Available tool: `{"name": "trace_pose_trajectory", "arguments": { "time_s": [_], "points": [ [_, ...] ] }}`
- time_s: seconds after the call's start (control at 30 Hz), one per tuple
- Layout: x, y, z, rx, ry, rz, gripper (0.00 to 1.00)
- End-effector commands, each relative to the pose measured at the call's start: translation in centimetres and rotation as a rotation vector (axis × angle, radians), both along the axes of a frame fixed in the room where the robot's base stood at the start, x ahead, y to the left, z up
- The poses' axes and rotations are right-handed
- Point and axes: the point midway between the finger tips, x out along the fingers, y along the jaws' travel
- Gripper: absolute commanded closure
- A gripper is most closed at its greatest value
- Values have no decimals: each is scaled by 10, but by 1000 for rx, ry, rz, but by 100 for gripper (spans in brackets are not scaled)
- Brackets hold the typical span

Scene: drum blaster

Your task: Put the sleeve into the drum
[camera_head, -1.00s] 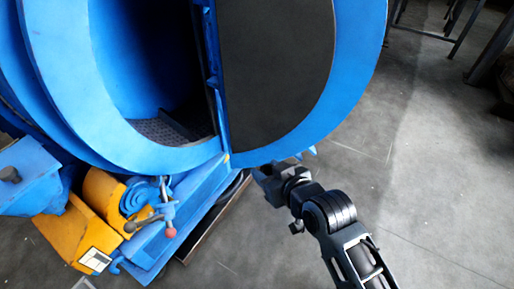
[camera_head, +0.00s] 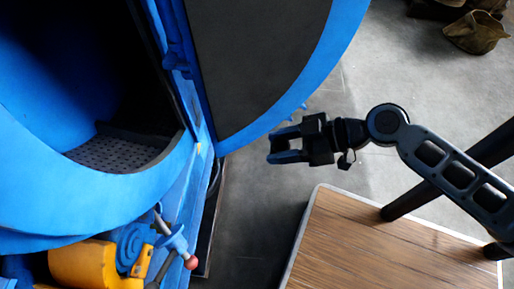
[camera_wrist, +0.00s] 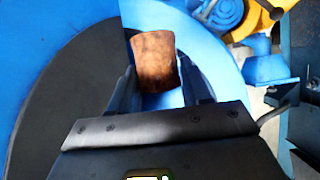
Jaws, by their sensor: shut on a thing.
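The sleeve is a short brown, copper-coloured piece (camera_wrist: 154,55) in the wrist view, held between the two fingers of my gripper (camera_wrist: 160,82). In the head view my gripper (camera_head: 286,146) points left, in front of the lower edge of the dark-faced blue door (camera_head: 262,55). I cannot make out the sleeve there. The blue drum (camera_head: 110,205) is at the left with its round mouth open. Its dark inside shows a perforated floor (camera_head: 115,152). My gripper is outside the drum, to the right of the mouth.
The open door stands between the mouth and the right side. A yellow and blue mechanism with a red-knobbed lever (camera_head: 190,262) sits below the mouth. A wooden-topped table (camera_head: 385,245) is at the lower right. Brown sacks (camera_head: 475,33) lie at the upper right. Grey floor is clear between.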

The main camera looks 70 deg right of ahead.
Motion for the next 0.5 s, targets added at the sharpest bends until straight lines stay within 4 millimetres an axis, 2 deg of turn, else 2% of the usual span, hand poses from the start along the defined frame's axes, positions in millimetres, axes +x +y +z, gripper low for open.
{"name": "trace_pose_trajectory", "arguments": {
  "time_s": [0.17, 0.5],
  "points": [
    [8, 2, 4, 0, -4, 4, 93],
    [51, 16, 5, 1, -4, 4, 93]
  ]
}}
